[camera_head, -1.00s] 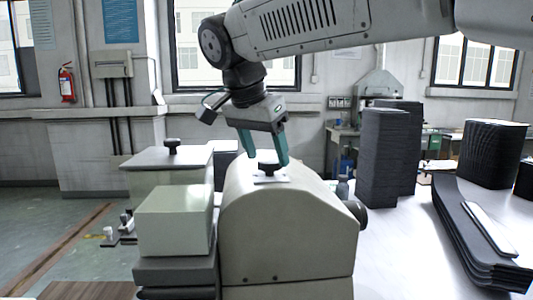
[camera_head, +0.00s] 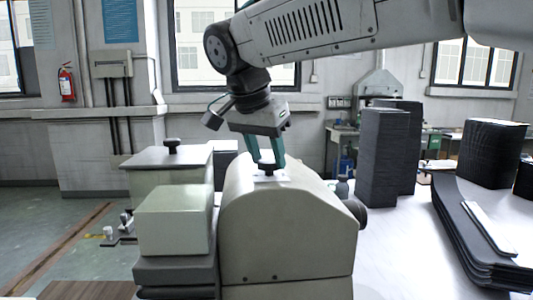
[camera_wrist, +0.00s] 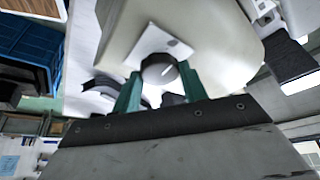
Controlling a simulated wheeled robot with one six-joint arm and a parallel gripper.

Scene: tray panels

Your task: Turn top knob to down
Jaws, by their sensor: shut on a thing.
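In the wrist view the plate looks tilted, and the knob's round end shows between the fingertips. I cannot tell the knob's pointing direction.
Another black knob (camera_head: 172,146) stands on a box at the left. A pale green block (camera_head: 175,220) sits beside the housing. A dark round knob (camera_head: 357,213) sticks out at the housing's right side. Stacks of dark panels (camera_head: 385,155) stand on the white table to the right.

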